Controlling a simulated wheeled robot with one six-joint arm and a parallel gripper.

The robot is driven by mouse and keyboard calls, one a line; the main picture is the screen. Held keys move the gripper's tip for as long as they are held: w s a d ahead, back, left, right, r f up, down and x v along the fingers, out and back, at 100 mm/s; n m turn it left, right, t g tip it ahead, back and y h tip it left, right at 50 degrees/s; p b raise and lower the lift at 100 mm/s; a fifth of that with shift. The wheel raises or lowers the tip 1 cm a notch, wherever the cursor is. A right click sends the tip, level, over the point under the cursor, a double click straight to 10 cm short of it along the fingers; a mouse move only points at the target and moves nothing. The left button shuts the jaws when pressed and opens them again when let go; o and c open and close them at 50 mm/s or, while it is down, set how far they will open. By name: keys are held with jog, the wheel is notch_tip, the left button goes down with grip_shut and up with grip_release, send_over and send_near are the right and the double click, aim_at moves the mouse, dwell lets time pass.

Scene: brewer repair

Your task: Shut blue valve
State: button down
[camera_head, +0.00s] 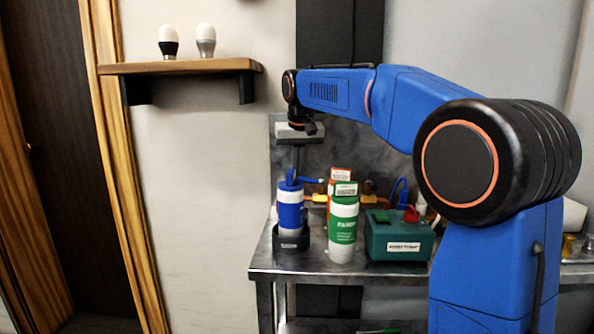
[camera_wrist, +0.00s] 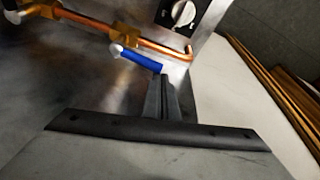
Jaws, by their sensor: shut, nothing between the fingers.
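The blue valve handle (camera_wrist: 140,59) shows in the wrist view as a blue lever slanting down to the right from its whitish pivot below a brass fitting on a copper pipe. My gripper (camera_wrist: 165,77) is shut and empty, with its fingertips right at the free end of the lever. I cannot tell whether they touch it. In the head view my gripper (camera_head: 296,170) points down behind the blue-and-white can. A small part of the blue handle (camera_head: 311,180) shows just right of the fingers; its pivot is hard to make out there.
A blue-and-white can (camera_head: 290,207) in a black holder, a green-and-white can (camera_head: 343,228) and a green box (camera_head: 398,238) with a red knob stand on the metal bench (camera_head: 330,272). A dial (camera_wrist: 184,13) is on the metal panel. A shelf (camera_head: 180,66) holds two bulbs.

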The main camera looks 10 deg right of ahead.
jog(key=s+d+n+g+y, duration=0.3)
jog(key=s+n, duration=0.7)
jog(key=n, duration=0.6)
jog(key=shift+d+n+y, duration=0.2)
jog(key=shift+n+y, duration=0.2)
jog(key=shift+d, duration=0.1)
dwell(0.6)
jog(key=shift+r, duration=0.1)
